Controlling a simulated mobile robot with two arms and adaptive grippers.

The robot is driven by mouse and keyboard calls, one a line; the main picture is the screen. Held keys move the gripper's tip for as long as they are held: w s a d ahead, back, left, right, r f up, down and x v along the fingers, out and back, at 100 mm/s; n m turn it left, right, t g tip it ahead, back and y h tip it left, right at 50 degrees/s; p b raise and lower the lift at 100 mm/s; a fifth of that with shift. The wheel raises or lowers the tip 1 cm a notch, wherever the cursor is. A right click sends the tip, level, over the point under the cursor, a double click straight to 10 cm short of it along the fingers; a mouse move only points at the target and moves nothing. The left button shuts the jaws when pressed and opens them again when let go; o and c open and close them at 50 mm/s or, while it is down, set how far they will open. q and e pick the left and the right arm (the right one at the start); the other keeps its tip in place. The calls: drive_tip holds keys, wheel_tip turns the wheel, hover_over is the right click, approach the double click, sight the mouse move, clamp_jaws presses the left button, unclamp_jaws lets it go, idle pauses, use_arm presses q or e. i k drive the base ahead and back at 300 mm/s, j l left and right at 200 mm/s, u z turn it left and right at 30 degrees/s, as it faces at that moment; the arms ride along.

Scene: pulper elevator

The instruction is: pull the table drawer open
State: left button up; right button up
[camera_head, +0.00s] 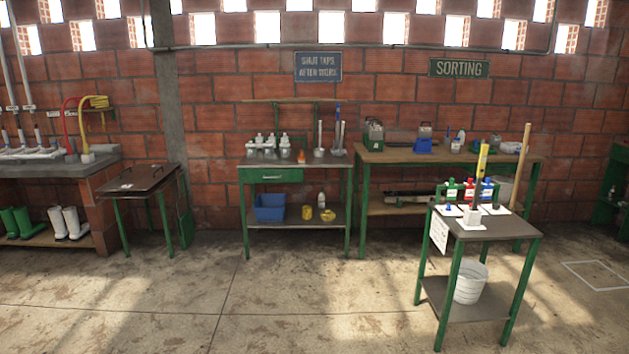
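A green-framed table (237,180) stands against the brick wall near the middle of the head view. A green drawer (290,175) with a small handle (271,177) sits under the left part of its top. The drawer front looks flush with the frame, so it appears shut. White bottles, cups and upright tools stand on the table top. A blue crate (270,207) and yellow items (327,215) lie on its lower shelf. Neither of my grippers shows in this view.
A small stand (499,229) with bottles and a bucket (471,283) is at front right. A wooden-topped workbench (375,157) adjoins the table on the right. A low dark table (141,180) is at left. The floor (260,300) before the drawer is clear.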

sight(265, 174)
drive_tip(key=i+z, duration=0.15)
drive_tip(key=i, duration=3.85)
drive_tip(key=i+u, duration=0.15)
drive_tip(key=i, duration=0.3)
drive_tip(key=i+l+u, duration=0.15)
drive_tip(key=i, duration=0.3)
drive_tip(key=i+l+u, duration=0.15)
drive_tip(key=i, duration=0.3)
